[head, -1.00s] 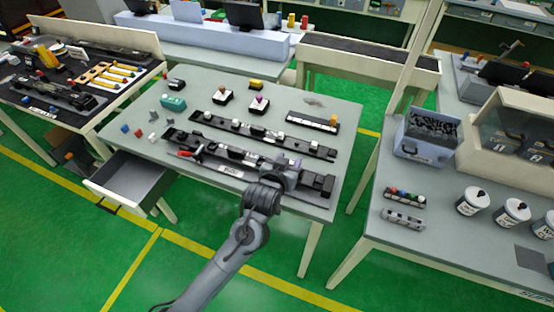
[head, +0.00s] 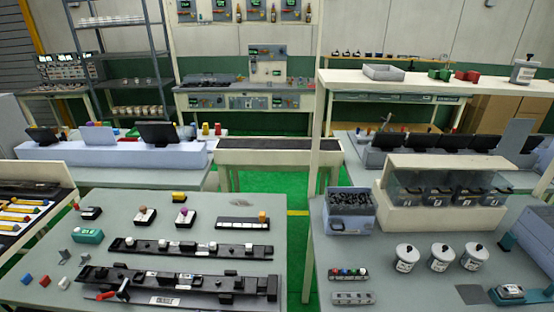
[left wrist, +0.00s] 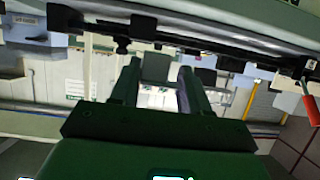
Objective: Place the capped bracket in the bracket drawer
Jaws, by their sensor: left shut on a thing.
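My left gripper (left wrist: 158,88) shows only in the left wrist view. In the head view a black fixture (head: 225,285) with a red-handled lever (head: 113,292) lies along the front of the left table. Two loose grey brackets (head: 64,257) lie near the table's left side. Loose blue (head: 27,279), red (head: 45,281) and white (head: 64,283) caps lie beside them. The drawer and my right gripper are out of view.
A second black rail (head: 190,248) lies behind the fixture. A teal block (head: 88,236) stands at the left. The right table holds a blue bin (head: 350,222), white lidded jars (head: 440,257) and a clear-fronted case (head: 445,195). A gap separates the two tables.

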